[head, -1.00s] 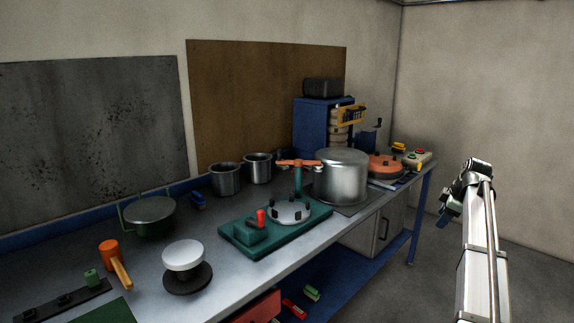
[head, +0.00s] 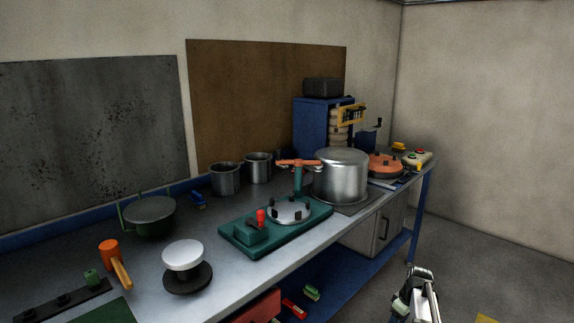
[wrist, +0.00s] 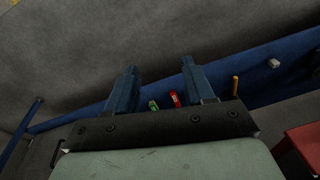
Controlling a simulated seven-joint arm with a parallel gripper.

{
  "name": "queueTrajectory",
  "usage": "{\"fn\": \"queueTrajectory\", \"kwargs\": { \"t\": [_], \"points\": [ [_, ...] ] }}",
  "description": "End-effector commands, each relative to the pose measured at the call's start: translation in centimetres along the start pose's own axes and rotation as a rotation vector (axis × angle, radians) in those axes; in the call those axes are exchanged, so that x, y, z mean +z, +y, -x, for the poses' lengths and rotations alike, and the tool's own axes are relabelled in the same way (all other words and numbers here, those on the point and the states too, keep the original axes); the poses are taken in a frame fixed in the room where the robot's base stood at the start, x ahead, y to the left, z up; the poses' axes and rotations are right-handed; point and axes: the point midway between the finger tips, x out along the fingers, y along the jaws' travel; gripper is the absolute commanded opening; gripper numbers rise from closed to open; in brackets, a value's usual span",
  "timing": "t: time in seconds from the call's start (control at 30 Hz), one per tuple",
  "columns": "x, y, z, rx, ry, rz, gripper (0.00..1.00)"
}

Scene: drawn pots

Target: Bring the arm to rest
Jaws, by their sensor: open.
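In the wrist view my gripper (wrist: 160,70) shows two dark blue fingers standing well apart with nothing between them. Beyond them are the floor and the blue lower shelf (wrist: 80,113) of the bench. In the head view my arm shows only at the bottom edge, right of centre, low in front of the bench; whether the fingers show there is hard to tell. My gripper touches nothing that I can see.
The metal bench (head: 230,288) carries a large lidded pot (head: 341,178), a green fixture (head: 275,226), smaller pots and an orange mallet (head: 114,262). A red drawer (head: 252,306) juts below its front edge. Open floor (head: 480,255) lies to the right.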

Motion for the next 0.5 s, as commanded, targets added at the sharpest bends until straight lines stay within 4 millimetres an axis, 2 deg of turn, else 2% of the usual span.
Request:
{"fn": "queueTrajectory", "kwargs": {
  "t": [0.03, 0.2, 0.5],
  "points": [
    [0.6, -1.8, -1.9, -0.017, -0.019, -0.019, 0.53],
    [2.5, -6.3, -7.4, -0.058, -0.079, -0.1, 0.53],
    [6.9, -14.7, -15.4, -0.109, -0.2, -0.236, 0.53]
  ]
}}
